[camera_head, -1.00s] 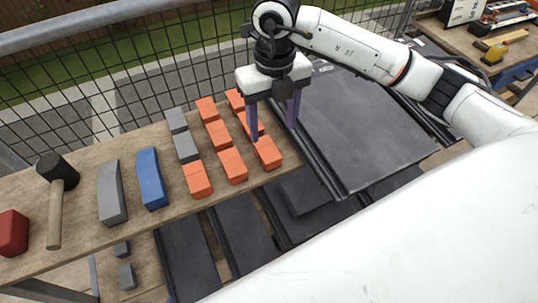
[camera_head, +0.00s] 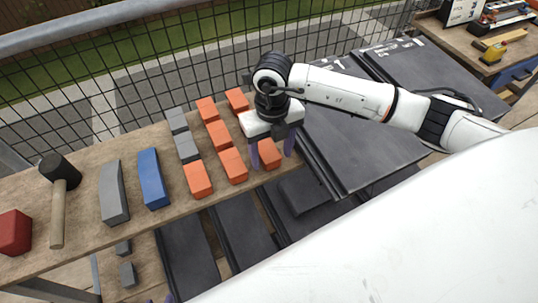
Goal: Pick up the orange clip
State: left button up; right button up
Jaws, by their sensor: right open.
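Several orange clips stand in rows on the right part of the wooden bench. My right gripper (camera_head: 271,160) is open, with its purple fingers pointing down over the front-right orange clip (camera_head: 270,158). The fingers appear on either side of this clip; contact cannot be told. The gripper body hides part of the rows behind. Other orange clips, such as the front-left one (camera_head: 197,180) and the one beside it (camera_head: 233,166), stand to the left. My left gripper does not show clearly.
On the bench (camera_head: 85,235) are grey clips (camera_head: 187,148), a blue block (camera_head: 152,178), a long grey block (camera_head: 112,193), a mallet (camera_head: 58,208) and a red block (camera_head: 14,232). Dark tiles (camera_head: 360,140) lie right of the bench. A mesh fence (camera_head: 130,85) runs behind.

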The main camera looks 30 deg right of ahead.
aim_at(272, 157)
jog(key=c, duration=1.4)
notch_tip(272, 157, up, 10)
jog(key=o, duration=0.6)
grip_shut()
